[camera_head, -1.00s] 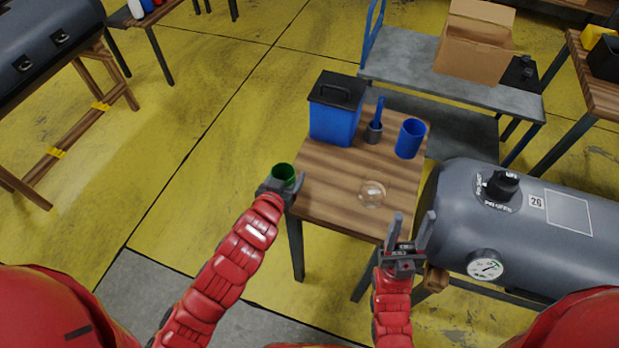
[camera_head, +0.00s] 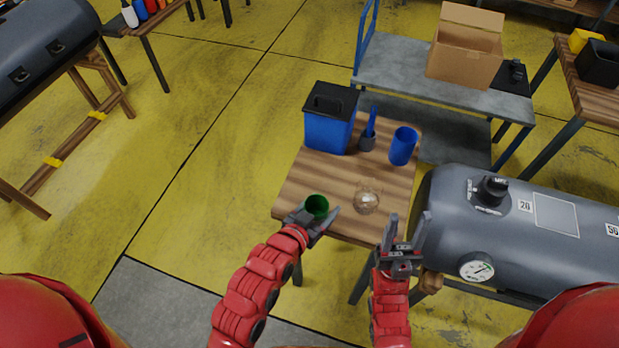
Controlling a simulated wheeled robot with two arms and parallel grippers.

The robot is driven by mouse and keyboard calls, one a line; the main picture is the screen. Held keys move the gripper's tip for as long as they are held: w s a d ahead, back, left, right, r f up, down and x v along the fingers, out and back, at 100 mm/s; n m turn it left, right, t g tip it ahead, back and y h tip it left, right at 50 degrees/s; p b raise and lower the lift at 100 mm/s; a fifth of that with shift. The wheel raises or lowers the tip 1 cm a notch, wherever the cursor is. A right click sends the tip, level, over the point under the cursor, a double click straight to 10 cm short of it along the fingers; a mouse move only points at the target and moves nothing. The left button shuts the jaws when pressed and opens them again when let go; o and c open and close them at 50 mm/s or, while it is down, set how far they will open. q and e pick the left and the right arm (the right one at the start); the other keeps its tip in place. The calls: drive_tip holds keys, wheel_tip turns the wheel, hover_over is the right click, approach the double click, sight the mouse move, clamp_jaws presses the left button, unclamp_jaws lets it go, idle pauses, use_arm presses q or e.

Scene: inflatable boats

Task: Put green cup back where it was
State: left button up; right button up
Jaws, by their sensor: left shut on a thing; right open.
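The green cup (camera_head: 317,206) is upright at the front left part of the small wooden table (camera_head: 300,183). My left gripper (camera_head: 318,216) is shut on the cup from the front. I cannot tell whether the cup's base touches the tabletop. My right gripper (camera_head: 405,228) is open and empty, off the table's front right corner, fingers pointing up.
A clear glass object (camera_head: 367,199) stands just right of the green cup. Behind are a blue box with a black lid (camera_head: 329,125), a brush in a holder (camera_head: 367,142) and a blue cup (camera_head: 402,147). A grey tank (camera_head: 520,225) stands right of the table.

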use_arm(q)
drive_tip(key=p, duration=0.3)
hover_over(311, 183)
drive_tip(key=shift+w+f, duration=0.1)
drive_tip(key=shift+f, duration=0.5)
wheel_tip(311, 183, down, 3)
drive_tip(key=shift+f+p, duration=0.1)
drive_tip(key=shift+p, duration=0.45)
drive_tip(key=shift+f, duration=0.2)
drive_tip(key=shift+f, duration=0.1)
drive_tip(key=o, duration=1.4)
